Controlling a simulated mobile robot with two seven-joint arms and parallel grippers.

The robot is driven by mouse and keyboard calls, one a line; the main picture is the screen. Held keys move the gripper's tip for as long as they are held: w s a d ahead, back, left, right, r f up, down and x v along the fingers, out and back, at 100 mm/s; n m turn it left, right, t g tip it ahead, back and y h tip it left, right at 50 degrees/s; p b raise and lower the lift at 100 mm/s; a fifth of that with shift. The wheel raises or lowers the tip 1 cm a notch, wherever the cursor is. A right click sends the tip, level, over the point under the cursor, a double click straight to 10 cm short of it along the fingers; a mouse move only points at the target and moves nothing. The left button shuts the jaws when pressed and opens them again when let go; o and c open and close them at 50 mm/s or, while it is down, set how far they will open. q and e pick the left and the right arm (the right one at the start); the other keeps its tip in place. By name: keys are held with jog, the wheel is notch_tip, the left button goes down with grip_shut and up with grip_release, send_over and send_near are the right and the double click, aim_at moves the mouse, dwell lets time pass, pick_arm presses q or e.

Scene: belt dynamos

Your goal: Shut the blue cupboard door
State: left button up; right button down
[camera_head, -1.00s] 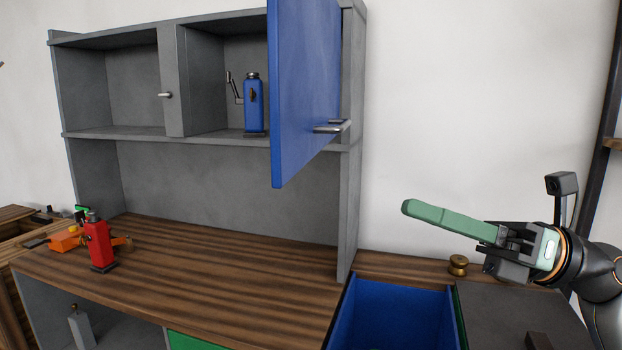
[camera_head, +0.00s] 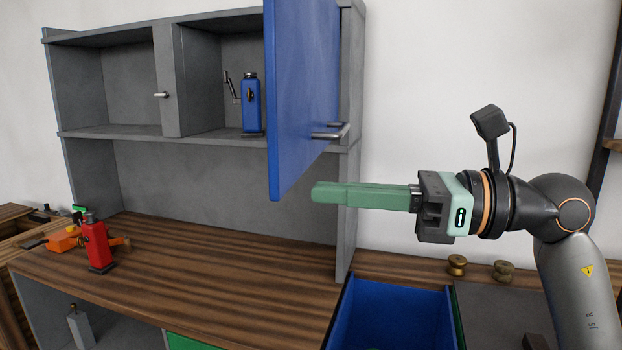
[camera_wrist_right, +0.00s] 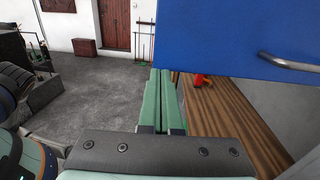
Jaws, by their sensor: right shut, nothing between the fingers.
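The blue cupboard door (camera_head: 302,95) stands open on the right compartment of the grey wall cupboard, jutting out toward me. Its silver bar handle (camera_head: 331,132) is low on its right face. My right gripper (camera_head: 314,192) is shut and empty, its green fingers pointing left, just below and to the right of the door's lower edge. In the right wrist view the door (camera_wrist_right: 240,35) fills the upper right, with its handle (camera_wrist_right: 290,62) at the right edge. The shut fingers (camera_wrist_right: 160,72) reach up to the left of the door's lower edge. My left gripper is not in view.
A blue dynamo (camera_head: 251,104) stands in the open compartment. A red dynamo (camera_head: 97,243) and an orange one (camera_head: 64,239) are on the wooden worktop (camera_head: 200,275). An open blue drawer (camera_head: 390,315) is below my right arm. Brass knobs (camera_head: 457,265) sit behind it.

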aim_at(283, 189)
jog(key=shift+x, duration=1.65)
